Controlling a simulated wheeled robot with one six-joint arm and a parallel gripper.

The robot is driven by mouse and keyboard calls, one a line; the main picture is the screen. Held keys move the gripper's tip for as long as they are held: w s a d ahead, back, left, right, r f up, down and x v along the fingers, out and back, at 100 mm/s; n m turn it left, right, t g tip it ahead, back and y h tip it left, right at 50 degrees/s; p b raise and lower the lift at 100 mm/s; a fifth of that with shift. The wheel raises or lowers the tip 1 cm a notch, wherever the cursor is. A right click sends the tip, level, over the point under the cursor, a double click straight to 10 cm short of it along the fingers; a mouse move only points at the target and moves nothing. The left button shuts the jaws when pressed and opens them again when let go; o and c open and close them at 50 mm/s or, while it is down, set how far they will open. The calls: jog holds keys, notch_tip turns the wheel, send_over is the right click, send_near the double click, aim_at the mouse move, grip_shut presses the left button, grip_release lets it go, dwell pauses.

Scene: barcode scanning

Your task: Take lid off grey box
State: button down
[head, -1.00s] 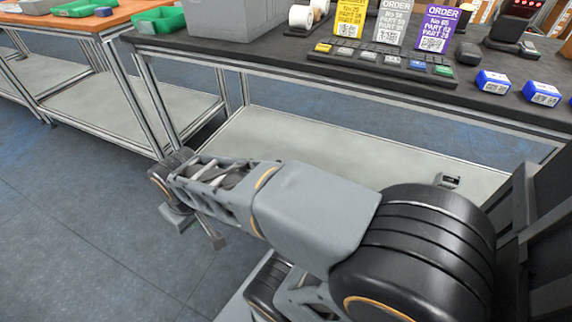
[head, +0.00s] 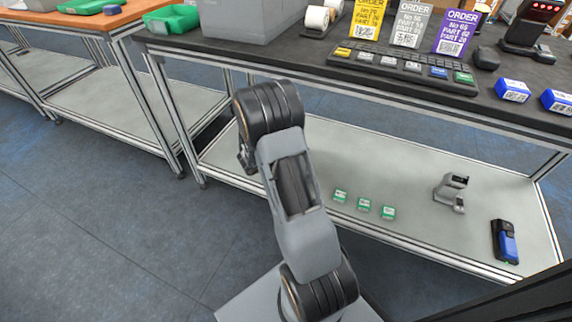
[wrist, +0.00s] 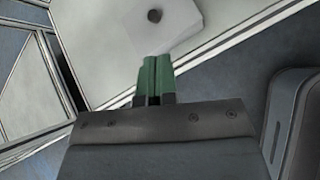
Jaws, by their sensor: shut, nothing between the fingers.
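The grey box (head: 246,22) stands on the black bench top at the upper part of the head view. Its top is cut off by the frame edge, so its lid cannot be seen there. My gripper (wrist: 155,78) shows in the wrist view with its green fingers together and nothing between them. In the head view my arm stands in front of the bench, and my fingers are hidden.
The black bench (head: 300,62) carries a keyboard-like rack (head: 400,66), order cards (head: 408,25) and blue boxes (head: 513,91). Its lower shelf (head: 410,175) holds small green boxes (head: 364,205), a grey device (head: 452,192) and a blue-black device (head: 505,242). Floor at left is clear.

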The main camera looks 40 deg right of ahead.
notch_tip(320, 180, down, 10)
jog(key=w+n+t+y, duration=0.1)
jog(key=w+n, duration=0.1)
jog(key=n, duration=0.4)
jog(key=b+x, duration=0.1)
jog(key=x, duration=0.3)
jog(key=b+x, duration=0.1)
jog(key=x, duration=0.3)
jog(key=d+r+b+x, duration=0.1)
jog(key=x, duration=0.3)
jog(key=shift+w+r, duration=0.1)
jog(key=shift+w+d+b, duration=0.4)
jog(key=shift+w+d, duration=0.1)
jog(key=shift+d, duration=0.25)
